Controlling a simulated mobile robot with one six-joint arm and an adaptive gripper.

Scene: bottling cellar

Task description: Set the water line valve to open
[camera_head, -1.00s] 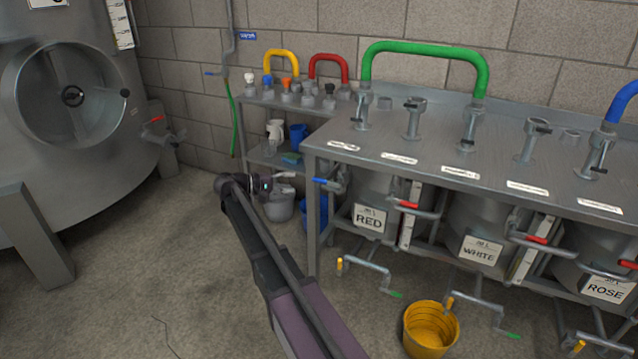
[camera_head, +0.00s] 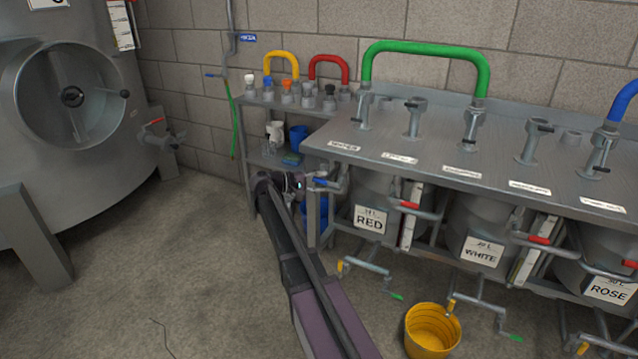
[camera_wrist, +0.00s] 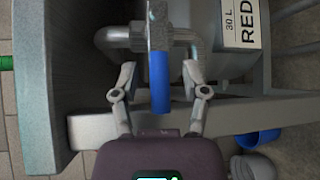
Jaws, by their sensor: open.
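A valve with a blue lever handle (camera_head: 321,182) sits on a grey pipe at the left end of the steel bench, below a small label that seems to read WATER. In the wrist view the blue handle (camera_wrist: 160,82) points toward my gripper and lies crosswise to the horizontal pipe (camera_wrist: 115,38) behind it. My gripper (camera_wrist: 159,76) is open, with one finger on each side of the handle and a visible gap on both sides. In the head view my gripper (camera_head: 299,183) is just left of the valve, partly hidden by my arm.
The RED tank (camera_head: 370,219) stands right of the valve, with red-handled valves beyond. A small shelf (camera_head: 268,102) is behind my gripper. A yellow bucket (camera_head: 432,330) stands on the floor.

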